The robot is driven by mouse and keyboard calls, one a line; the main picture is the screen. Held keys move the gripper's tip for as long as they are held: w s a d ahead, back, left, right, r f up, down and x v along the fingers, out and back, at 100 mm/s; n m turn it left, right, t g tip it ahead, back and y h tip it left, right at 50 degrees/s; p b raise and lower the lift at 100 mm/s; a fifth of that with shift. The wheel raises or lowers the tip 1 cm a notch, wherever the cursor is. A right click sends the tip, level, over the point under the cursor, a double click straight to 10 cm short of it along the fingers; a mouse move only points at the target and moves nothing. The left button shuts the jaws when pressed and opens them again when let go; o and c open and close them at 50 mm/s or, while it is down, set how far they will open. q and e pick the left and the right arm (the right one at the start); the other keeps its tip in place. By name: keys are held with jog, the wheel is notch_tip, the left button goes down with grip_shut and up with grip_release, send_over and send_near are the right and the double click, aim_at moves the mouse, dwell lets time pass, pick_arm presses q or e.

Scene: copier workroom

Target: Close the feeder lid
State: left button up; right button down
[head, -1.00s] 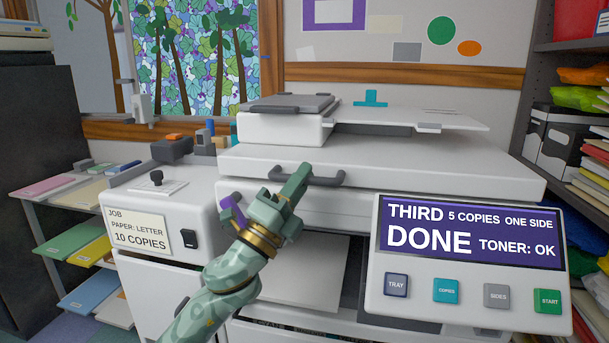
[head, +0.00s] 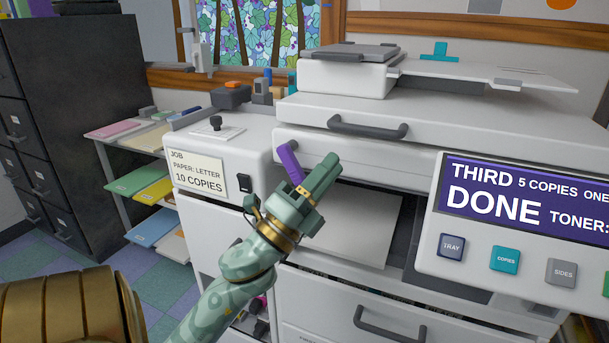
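The copier's wide white lid (head: 460,125) with a dark bar handle (head: 367,127) lies level on the copier body, with a thin seam under it. On top sits the white feeder unit (head: 345,80) with a grey top cover (head: 348,52), which looks flat. My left gripper (head: 324,172) is below and left of the handle, clear of it, in front of the copier's front face. My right gripper is out of view.
The control panel (head: 433,245), reading "THIRD" and "DONE", juts out at the right. A side counter (head: 255,130) carries a job card and a stamp. Paper shelves (head: 125,128) and dark filing cabinets (head: 70,80) stand at the left. A paper tray (head: 360,215) sits below.

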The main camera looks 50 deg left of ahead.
pick_arm(q)
jog(key=v, duration=0.7)
jog(key=shift+b, duration=0.4)
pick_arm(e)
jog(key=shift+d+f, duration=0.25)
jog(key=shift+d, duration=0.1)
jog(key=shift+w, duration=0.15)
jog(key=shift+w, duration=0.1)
